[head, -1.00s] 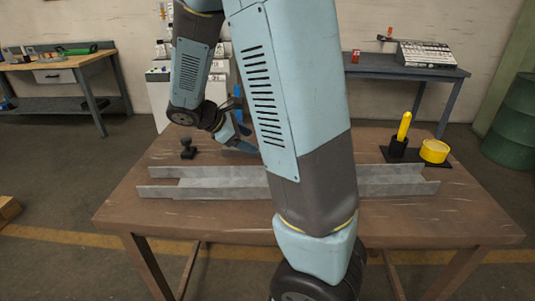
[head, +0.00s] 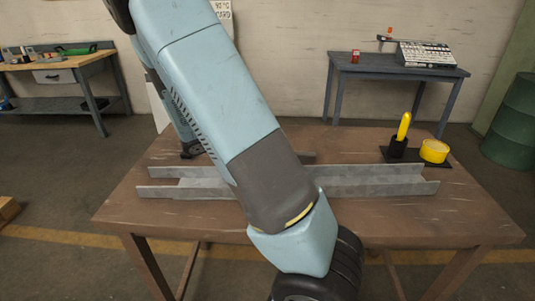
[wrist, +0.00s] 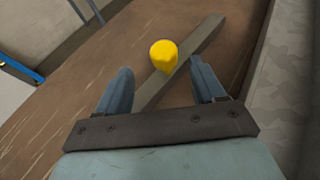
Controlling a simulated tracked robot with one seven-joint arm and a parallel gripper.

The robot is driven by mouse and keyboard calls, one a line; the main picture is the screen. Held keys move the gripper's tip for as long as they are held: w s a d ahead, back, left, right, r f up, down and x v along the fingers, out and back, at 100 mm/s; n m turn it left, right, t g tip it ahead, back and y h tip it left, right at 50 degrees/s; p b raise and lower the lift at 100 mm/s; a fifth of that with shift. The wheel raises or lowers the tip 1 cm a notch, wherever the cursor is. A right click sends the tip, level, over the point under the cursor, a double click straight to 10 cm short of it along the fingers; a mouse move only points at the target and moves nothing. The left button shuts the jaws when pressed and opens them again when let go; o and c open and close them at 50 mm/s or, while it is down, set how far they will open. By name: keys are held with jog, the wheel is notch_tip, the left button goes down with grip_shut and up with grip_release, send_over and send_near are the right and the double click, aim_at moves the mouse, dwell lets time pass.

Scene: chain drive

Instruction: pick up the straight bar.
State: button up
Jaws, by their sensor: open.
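The straight bar (wrist: 204,44) is a flat, dark grey-brown strip lying diagonally on the table in the wrist view. In the head view, what looks like the bar's end (head: 308,157) shows just right of my arm, behind the grey rails. My gripper (wrist: 160,72) is open, with one finger on each side of the bar in the wrist view. Whether the fingers touch it, and their height above the table, I cannot tell. My arm hides the gripper in the head view.
Long grey metal rails (head: 385,186) lie across the table (head: 440,220); a grey wall (wrist: 280,80) stands close right of my gripper. A black holder (head: 398,147) with a yellow stick and a yellow round tub (head: 434,150) stand at the right. The table's front is clear.

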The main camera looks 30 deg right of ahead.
jog(key=shift+s+f+x, duration=0.15)
jog(key=shift+x, duration=1.55)
jog(key=shift+s+f+x, duration=0.15)
jog(key=shift+s+x, duration=0.05)
jog(key=shift+x, duration=1.55)
jog(key=shift+a, duration=0.1)
jog(key=shift+c, duration=0.3)
grip_shut()
jog(key=shift+w, duration=0.1)
